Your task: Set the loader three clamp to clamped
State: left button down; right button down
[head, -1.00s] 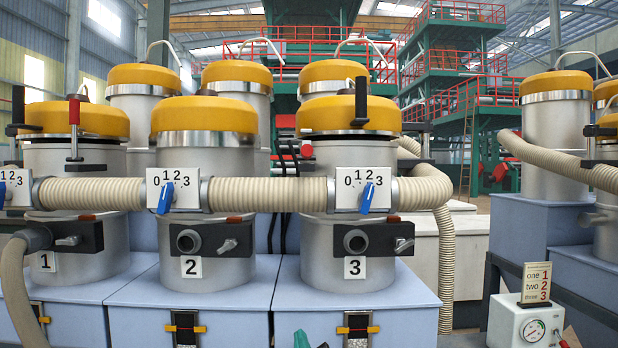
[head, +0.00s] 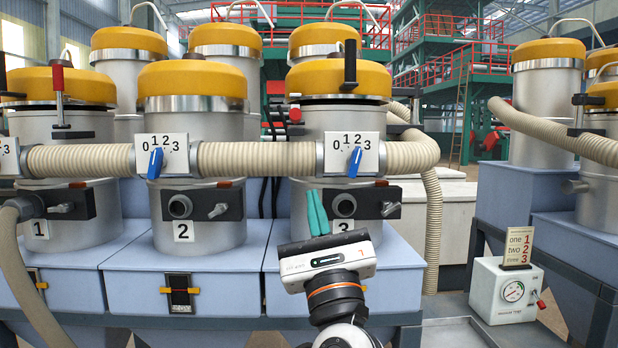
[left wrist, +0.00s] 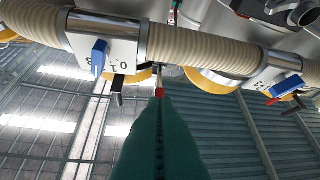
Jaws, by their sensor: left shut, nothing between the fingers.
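Loader three (head: 330,125) is the grey cylinder with a yellow lid, above the plate marked 3. A black upright handle (head: 349,64) stands at the front of its lid, and a dark gap shows under the lid. A small red piece (head: 295,113) shows at its left side; I cannot tell if it is part of the clamp. My left gripper (head: 316,194) is shut and empty, its green fingers pointing up in front of loader three's lower body, below the hose. In the left wrist view, a small red-ended piece (left wrist: 160,92) lines up with the fingertips. My right gripper is not in view.
A ribbed hose (head: 255,158) runs across the loaders, with a blue-knobbed dial plate (head: 354,155) in front of loader three. Loader two (head: 193,120) stands to the left. A gauge box (head: 506,290) stands at the lower right. The space right of my gripper is free.

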aim_at(295, 118)
pick_arm(q)
jog(key=s+r+p+x, duration=0.1)
jog(key=r+p+x, duration=0.1)
jog(key=p+x, duration=0.4)
jog(key=x, duration=0.5)
jog(key=shift+s+a+r, duration=0.15)
jog(key=shift+a+r, duration=0.05)
jog(key=shift+a, duration=0.15)
jog(key=shift+r, duration=0.1)
